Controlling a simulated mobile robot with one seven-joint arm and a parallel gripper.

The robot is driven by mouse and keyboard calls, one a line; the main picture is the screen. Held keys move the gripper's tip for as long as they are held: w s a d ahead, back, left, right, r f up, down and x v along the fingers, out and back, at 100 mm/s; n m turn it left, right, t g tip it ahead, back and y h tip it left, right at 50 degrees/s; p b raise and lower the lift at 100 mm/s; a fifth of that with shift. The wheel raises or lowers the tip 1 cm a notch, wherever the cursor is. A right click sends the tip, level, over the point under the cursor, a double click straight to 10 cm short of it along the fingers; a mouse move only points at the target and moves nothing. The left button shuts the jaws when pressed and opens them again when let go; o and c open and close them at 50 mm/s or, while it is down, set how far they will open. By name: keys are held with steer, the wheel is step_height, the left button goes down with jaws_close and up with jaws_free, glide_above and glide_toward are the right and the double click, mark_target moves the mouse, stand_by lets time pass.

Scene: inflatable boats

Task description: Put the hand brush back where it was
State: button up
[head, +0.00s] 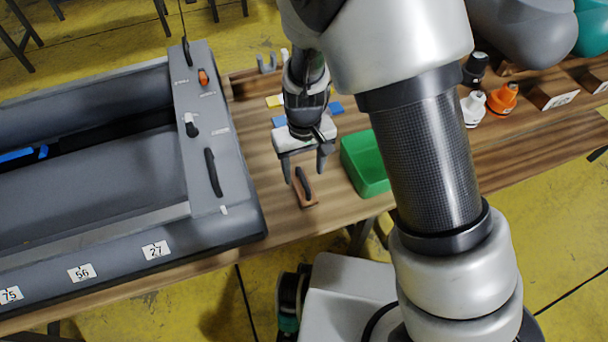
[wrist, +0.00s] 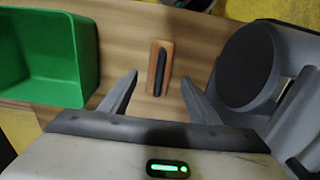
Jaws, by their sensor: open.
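The hand brush (head: 306,188), a small wooden block with a dark handle, lies on the wooden table between the grey inflatable boat and the green bin. In the wrist view the hand brush (wrist: 159,69) lies beyond my fingertips, roughly midway between them, with its long side pointing away from me. My gripper (head: 306,172) is open and empty, pointing down just above the brush. In the wrist view the gripper (wrist: 160,88) shows both fingers spread, apart from the brush.
The green bin (head: 362,166) stands just right of the brush. The grey boat (head: 222,150) fills the table's left side. Blue and yellow pieces (head: 275,101) lie behind my gripper. Bare table shows around the brush.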

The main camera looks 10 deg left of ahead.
step_height(320, 180, up, 7)
steer(key=p, duration=0.1)
step_height(320, 180, up, 9)
steer(key=m+t+y, duration=0.1)
steer(key=m, duration=0.1)
glide_above(304, 180)
steer(key=d, duration=0.5)
steer(key=s+d+r+m+t, duration=0.2)
steer(key=s+d+r, duration=0.3)
steer(key=d+r, duration=0.3)
steer(key=s+d+r+m+t+h, duration=0.1)
steer(key=s+d+r+m+t, duration=0.1)
steer(key=s+d+r, duration=0.4)
steer(key=d+r, duration=0.2)
steer(key=d, duration=0.2)
steer(key=shift+s+d+r+t, duration=0.15)
steer(key=shift+d+r+t, duration=0.1)
steer(key=shift+t, duration=0.05)
